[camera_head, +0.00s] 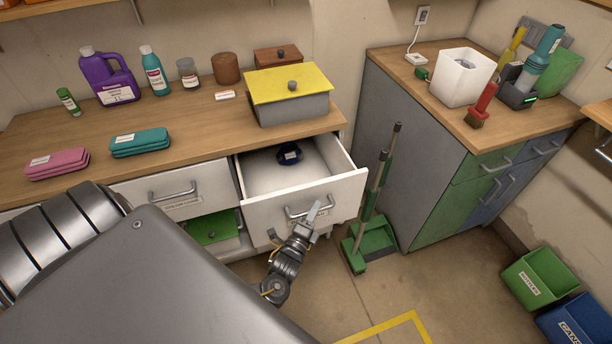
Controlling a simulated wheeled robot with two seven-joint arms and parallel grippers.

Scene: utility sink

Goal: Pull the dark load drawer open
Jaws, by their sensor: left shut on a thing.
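A white drawer (346,193) in the white cabinet under the long wooden counter stands pulled out, its inside showing. A dark blue round thing with a white label (289,154) lies in it towards the back. A metal bar handle (293,213) is on the drawer's front, and a small label by it is too small to read. My left gripper (313,215) is at the right part of this handle and shut on it, covering part of the front. My right gripper is not in view.
A closed drawer with a handle (173,194) is to the left, above an opening with a green thing (211,228). A green broom and dustpan (371,243) stand just right of the open drawer. A yellow-lidded grey box (290,106) sits above it. Floor in front is clear.

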